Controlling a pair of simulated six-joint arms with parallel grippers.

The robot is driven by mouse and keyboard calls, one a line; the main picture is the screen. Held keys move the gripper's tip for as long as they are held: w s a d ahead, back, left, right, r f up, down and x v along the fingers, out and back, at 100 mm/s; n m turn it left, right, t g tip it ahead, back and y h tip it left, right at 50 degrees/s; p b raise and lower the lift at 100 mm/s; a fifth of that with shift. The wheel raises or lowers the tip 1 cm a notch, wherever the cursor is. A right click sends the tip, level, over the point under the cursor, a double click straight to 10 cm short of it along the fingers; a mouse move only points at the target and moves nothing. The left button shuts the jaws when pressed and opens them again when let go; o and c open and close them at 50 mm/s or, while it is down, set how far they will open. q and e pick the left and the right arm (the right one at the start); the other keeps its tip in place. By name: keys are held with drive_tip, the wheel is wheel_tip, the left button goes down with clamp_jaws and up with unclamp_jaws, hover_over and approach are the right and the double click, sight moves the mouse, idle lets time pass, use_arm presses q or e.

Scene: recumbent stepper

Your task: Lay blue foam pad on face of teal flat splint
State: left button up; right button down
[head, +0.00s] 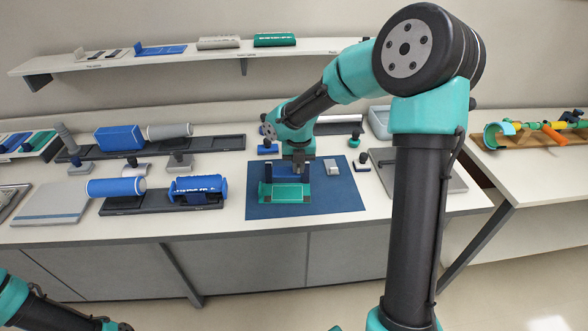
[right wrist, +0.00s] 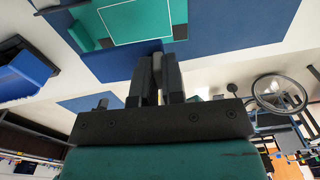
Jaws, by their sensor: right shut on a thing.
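The teal flat splint (head: 286,193) lies on a blue mat (head: 340,199), with a pale outline on its face. It also shows at the top of the right wrist view (right wrist: 140,20). A dark blue pad (head: 282,173) is at the splint's far edge in the head view. My right gripper (head: 299,163) points down at the pad and is shut on it. In the right wrist view the closed fingers (right wrist: 160,68) reach a dark blue strip beside the splint. I cannot tell if the pad touches the splint. My left gripper is out of view; only its arm shows.
A small grey block (head: 332,167) and a dark stamp-like item (head: 361,163) stand right of the gripper. The mat's right side is clear.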

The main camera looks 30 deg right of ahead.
sight(298, 193)
drive_tip(key=shift+f, duration=0.1)
drive_tip(key=shift+f, duration=3.65)
drive_tip(key=shift+f, duration=0.75)
drive_tip(key=c, duration=0.8)
unclamp_jaws()
drive_tip(key=shift+r, duration=0.15)
drive_tip(key=shift+r, duration=3.4)
